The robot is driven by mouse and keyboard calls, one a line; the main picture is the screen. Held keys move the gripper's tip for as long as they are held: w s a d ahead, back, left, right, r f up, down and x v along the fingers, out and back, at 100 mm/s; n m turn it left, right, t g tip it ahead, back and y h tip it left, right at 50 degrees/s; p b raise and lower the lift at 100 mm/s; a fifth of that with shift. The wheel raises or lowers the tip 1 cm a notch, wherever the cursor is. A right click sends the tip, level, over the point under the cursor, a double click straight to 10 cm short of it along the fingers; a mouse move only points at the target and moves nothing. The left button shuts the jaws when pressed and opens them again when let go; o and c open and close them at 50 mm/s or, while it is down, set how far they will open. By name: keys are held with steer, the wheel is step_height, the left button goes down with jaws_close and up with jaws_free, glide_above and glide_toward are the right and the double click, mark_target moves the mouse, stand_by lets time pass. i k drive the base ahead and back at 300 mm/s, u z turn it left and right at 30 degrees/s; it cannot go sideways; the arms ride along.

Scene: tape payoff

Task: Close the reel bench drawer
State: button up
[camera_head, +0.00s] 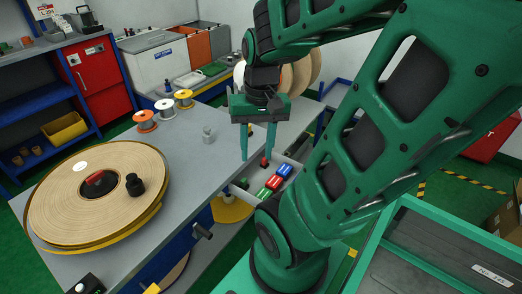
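The reel bench (190,160) has a grey top and blue sides. Its drawer (241,194) is light grey and stands open at the bench's right side. Red, green and blue items (274,181) lie in it. My gripper (256,158) points down above the drawer's far part. Its two green fingers are spread apart, with nothing seen held between them. A small red and black piece (264,162) shows near the right fingertip; I cannot tell whether they touch. My arm hides the drawer's right end and any handle there.
A large tape reel (97,190) lies on the bench's left part. Several small spools (164,107) stand along its back edge, with a small grey item (208,134) nearby. A dark knob (203,231) sticks out from the bench's side. A green-framed case (430,250) stands at lower right.

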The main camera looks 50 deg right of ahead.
mark_target(257, 175)
steer(key=z, duration=2.05)
steer(key=k, duration=1)
steer(key=u, duration=0.5)
steer(key=i, duration=0.5)
steer(key=z, duration=0.1)
